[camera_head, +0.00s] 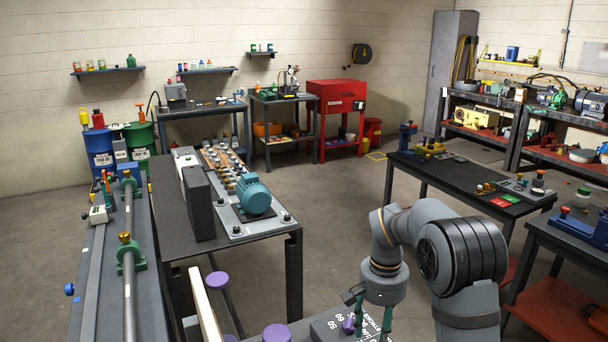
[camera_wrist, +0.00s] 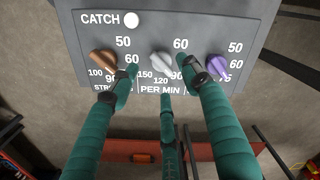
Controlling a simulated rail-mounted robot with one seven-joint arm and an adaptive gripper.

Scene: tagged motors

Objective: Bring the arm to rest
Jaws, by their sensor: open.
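My arm (camera_head: 440,245) reaches down in the lower right of the head view. My gripper (camera_head: 368,322) hangs over a grey control panel (camera_head: 328,328) at the bottom edge, partly cut off. In the wrist view, my gripper (camera_wrist: 160,78) has its green fingers spread apart with nothing between them. They point at the panel (camera_wrist: 200,20), around and below the silver knob (camera_wrist: 162,62). An orange-brown knob (camera_wrist: 103,62) is on the left and a purple knob (camera_wrist: 217,67) on the right. I cannot tell whether any finger touches the panel.
A dark bench with a teal motor (camera_head: 253,194) stands left of the arm. Purple-topped stools (camera_head: 217,281) are close by. A black table (camera_head: 440,180) stands behind the arm, and another bench (camera_head: 570,236) is at right. Open floor (camera_head: 335,195) lies between the benches.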

